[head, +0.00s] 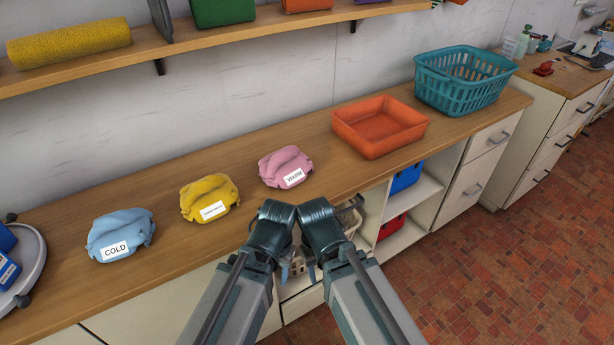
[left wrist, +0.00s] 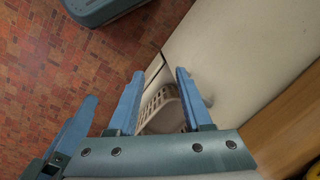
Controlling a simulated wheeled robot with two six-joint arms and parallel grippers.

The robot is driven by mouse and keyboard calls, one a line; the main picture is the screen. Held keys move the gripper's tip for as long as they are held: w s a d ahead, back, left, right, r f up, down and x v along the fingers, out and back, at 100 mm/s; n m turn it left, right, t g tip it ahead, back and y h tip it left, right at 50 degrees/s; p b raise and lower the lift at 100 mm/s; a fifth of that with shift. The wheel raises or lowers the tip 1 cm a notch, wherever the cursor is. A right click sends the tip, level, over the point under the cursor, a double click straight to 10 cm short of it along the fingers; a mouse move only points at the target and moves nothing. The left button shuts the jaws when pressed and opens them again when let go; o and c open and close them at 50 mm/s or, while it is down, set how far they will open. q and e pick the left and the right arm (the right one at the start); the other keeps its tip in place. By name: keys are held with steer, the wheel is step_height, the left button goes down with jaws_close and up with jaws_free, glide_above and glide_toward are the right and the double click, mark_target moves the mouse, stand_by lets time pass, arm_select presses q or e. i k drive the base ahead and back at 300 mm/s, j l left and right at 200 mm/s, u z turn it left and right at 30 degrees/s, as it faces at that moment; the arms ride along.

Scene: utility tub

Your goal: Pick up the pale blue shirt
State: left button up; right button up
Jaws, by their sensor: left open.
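The pale blue shirt (head: 121,233) lies folded in a bundle on the wooden counter at the left in the head view, with a white "COLD" label on its front. My left gripper (left wrist: 160,74) is open and empty in the left wrist view, its two blue fingers pointing down past the counter's front. In the head view both arms come up from the bottom, and their wrists meet in front of the counter, to the right of the shirt and apart from it. My right gripper (head: 311,272) is mostly hidden behind its wrist.
A yellow bundle (head: 209,198) and a pink bundle (head: 286,167) labelled "WARM" lie right of the shirt. Farther right are an orange tray (head: 380,148) and a teal basket (head: 462,98). A shelf (head: 170,62) runs above. A round grey stand (head: 30,265) is at far left.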

mark_target(115, 236)
steer(key=u, duration=1.4)
